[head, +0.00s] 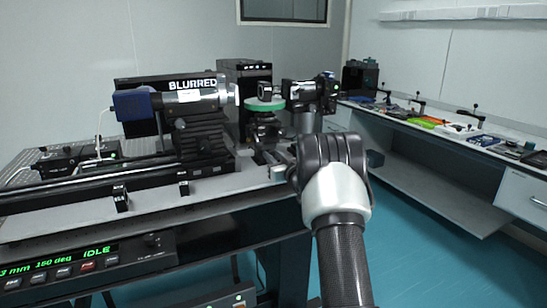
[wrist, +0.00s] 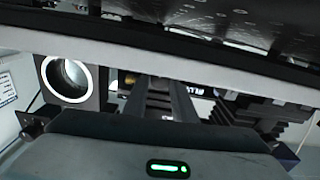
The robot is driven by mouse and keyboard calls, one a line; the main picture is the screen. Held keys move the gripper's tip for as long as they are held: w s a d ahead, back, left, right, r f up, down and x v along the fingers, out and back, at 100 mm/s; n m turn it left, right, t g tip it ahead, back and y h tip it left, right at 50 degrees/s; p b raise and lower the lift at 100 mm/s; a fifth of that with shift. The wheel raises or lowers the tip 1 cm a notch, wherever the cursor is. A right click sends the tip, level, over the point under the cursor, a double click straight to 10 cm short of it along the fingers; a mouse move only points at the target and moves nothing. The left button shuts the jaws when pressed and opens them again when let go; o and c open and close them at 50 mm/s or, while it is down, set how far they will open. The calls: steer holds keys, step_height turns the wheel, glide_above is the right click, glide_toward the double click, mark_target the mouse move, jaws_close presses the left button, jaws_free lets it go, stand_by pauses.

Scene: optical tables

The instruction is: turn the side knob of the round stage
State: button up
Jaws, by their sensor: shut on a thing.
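The round stage (head: 265,105) has a green disc top with a small black cube-shaped part on it. It stands on a dark mount at the right end of the bench in the head view. My gripper (head: 275,160) reaches in from the front right, low beside the mount under the green disc. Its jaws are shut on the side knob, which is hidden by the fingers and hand. In the wrist view my dark fingers (wrist: 158,98) point away from the hand; the knob cannot be made out there.
A camera-like barrel (head: 190,97) stands left of the stage on a rail, and a black device (head: 303,92) stands close on its right. A display panel (head: 85,262) reading IDLE is at front left. A side bench (head: 445,125) holds several small items. The floor at right is clear.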

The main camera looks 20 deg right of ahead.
steer(key=shift+n+b, duration=0.3)
steer(key=shift+b, duration=0.15)
steer(key=o, duration=1)
steer(key=shift+o, duration=0.2)
steer(key=s+p, duration=0.2)
steer(key=s, duration=1.5)
steer(key=shift+s+d, duration=0.25)
